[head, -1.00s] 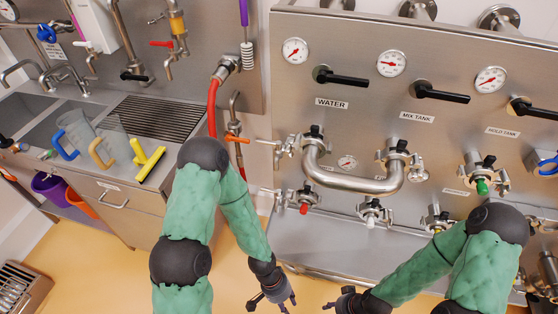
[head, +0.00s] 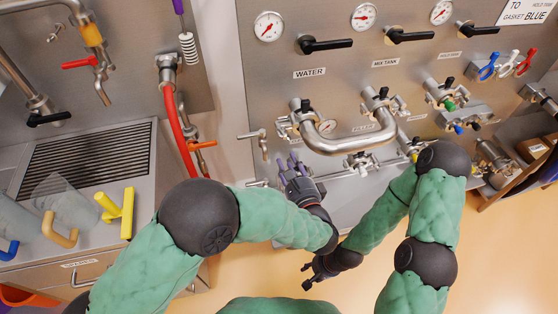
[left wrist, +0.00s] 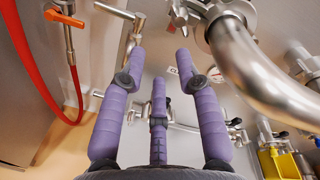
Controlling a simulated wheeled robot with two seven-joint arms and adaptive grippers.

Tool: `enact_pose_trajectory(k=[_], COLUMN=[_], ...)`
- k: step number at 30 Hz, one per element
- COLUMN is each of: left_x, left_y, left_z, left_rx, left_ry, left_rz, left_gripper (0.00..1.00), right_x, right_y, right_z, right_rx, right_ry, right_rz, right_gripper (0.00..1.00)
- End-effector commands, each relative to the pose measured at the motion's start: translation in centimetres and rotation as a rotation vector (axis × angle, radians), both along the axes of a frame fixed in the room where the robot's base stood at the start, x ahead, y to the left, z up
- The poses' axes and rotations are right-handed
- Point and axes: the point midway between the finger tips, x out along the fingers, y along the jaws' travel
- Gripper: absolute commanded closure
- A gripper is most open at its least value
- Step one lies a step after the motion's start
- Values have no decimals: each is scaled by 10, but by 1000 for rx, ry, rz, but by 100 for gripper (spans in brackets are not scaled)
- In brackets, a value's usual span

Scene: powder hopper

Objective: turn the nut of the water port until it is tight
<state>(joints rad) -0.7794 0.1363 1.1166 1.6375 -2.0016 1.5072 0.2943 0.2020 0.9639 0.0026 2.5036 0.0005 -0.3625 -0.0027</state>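The WATER label (head: 310,73) is on the steel panel. Below it, the water port's clamp with its nut (head: 298,117) joins the left end of a bent steel pipe (head: 345,145). The nut itself is too small to make out. The port's clamp also shows at the top of the left wrist view (left wrist: 228,18), beyond my fingers. My left gripper (head: 291,166) is just below the port, its purple fingers spread, empty and apart from the clamp. My right gripper (head: 306,276) is low in front of the panel, fingers apart and empty.
A red hose (head: 178,125) hangs left of the panel, with an orange-handled valve (head: 202,145) beside it. A small steel valve (head: 258,137) sticks out left of the port. The sink counter with a yellow tool (head: 118,211) is at left. Open floor lies at lower right.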

Motion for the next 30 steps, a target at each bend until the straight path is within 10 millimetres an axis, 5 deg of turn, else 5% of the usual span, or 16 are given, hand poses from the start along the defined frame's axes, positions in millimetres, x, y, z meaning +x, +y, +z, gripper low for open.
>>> enact_pose_trajectory(k=[5, 19, 30], left_x=[0, 51, 82], left_y=[-13, 5, 14], left_z=[22, 21, 20], left_rx=[6, 7, 8], left_ry=[-87, -84, -83], left_rz=[-37, -33, -36], left_gripper=[67, 67, 67], right_x=[0, 0, 0], right_y=[0, 0, 0], right_z=[-1, -2, -23], right_rx=[0, 0, 0], right_ry=[-1, -1, -1], right_rz=[-1, -1, -1], right_gripper=[60, 60, 60])
